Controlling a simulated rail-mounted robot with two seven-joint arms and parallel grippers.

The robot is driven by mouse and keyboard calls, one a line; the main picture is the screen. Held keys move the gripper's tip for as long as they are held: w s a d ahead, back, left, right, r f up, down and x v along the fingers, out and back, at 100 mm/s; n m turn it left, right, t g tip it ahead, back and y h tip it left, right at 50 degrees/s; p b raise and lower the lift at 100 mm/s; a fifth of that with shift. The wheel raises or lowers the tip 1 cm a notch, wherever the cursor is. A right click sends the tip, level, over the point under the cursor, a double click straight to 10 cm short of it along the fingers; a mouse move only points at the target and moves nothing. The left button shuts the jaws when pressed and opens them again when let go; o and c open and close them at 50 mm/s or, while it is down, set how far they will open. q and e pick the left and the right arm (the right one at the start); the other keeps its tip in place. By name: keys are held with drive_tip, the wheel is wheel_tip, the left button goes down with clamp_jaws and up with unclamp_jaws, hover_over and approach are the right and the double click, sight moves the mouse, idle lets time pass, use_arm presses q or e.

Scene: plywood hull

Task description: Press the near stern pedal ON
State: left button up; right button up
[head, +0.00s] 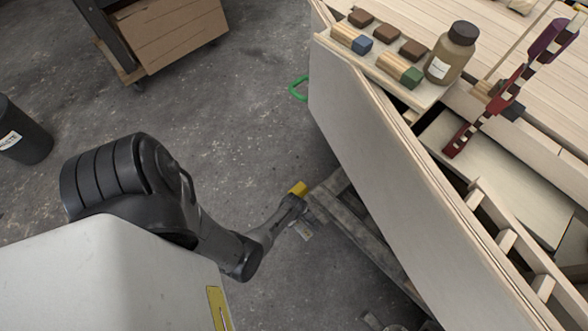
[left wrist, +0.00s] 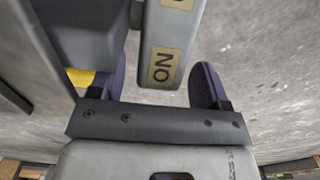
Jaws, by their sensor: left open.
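The near stern pedal shows in the left wrist view as a grey bar (left wrist: 168,40) with a tan label reading ON. A second tan label sits at its upper end, cut off by the frame. My left gripper (left wrist: 163,85) is open, with one dark purple finger on each side of the bar. I cannot tell whether it touches the pedal. In the head view my left gripper (head: 307,208) is low beside the hull's grey stand, next to a small yellow part (head: 298,188). The pedal is not clear there. My right gripper is not in view.
The plywood hull (head: 380,170) slopes across the right, above the grey stand (head: 352,225). A green handle (head: 298,88) sticks out from its end. Blocks and a brown jar (head: 452,54) stand on top. A black bin (head: 22,132) is at left. The concrete floor between is clear.

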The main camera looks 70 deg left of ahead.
use_arm(q)
drive_tip(key=shift+c, duration=0.5)
drive_tip(key=c, duration=0.8)
